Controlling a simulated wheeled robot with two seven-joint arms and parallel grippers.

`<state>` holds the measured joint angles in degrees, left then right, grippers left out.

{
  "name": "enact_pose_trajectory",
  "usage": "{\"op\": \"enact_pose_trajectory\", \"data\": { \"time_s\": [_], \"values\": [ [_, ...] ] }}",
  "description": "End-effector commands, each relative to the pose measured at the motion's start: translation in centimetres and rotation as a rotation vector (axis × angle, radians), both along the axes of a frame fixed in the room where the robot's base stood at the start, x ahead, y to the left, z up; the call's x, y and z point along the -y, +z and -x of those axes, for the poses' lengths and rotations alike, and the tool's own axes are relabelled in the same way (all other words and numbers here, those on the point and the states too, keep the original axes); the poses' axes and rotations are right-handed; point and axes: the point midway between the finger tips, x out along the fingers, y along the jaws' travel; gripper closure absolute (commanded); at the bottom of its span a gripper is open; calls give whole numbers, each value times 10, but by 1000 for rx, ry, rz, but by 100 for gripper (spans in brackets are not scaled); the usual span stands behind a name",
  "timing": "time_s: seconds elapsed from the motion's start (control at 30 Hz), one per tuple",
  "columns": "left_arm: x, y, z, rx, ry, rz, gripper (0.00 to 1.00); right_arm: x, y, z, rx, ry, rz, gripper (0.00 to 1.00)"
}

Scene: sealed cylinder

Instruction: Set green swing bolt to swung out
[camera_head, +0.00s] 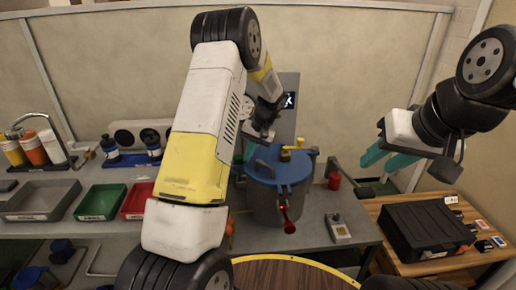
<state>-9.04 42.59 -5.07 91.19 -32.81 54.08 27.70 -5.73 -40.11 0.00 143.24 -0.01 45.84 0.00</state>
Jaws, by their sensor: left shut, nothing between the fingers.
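A grey cylinder (268,208) with a blue lid (282,172) stands on the grey table. A yellow swing bolt (291,151) is at the lid's back edge, and a red one (288,218) hangs at the front. A bit of green (239,158) shows at the lid's left back side, mostly hidden by my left arm; I cannot tell how that bolt stands. My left gripper (260,134) is shut and empty, just behind and above the lid's left back edge. My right gripper (388,158) has teal fingers apart, empty, high to the right of the cylinder.
Grey, green (100,203) and red (137,200) trays lie at left, below several bottles. A small grey box (338,228) and a red cup-like part (334,181) are right of the cylinder. A black case (424,228) lies on a wooden table at right.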

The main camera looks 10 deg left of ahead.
Motion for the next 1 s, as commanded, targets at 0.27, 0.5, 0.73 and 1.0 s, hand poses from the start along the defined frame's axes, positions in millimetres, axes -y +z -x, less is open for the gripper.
{"op": "enact_pose_trajectory", "data": {
  "time_s": [0.27, 0.5, 0.73, 1.0],
  "values": [
    [-25, 5, 7, 42, 9, 139, 100, 0, 0, 0, 0, 0, 0, 64],
    [-56, 5, 16, 102, 12, 345, 100, 0, 0, 0, 0, 0, 0, 64],
    [-85, -3, 24, 162, 15, 553, 100, 0, 0, 0, 0, 0, 0, 64],
    [-116, -19, 33, 232, 13, 796, 100, 0, 0, 0, 0, 0, 0, 64]
  ]
}}
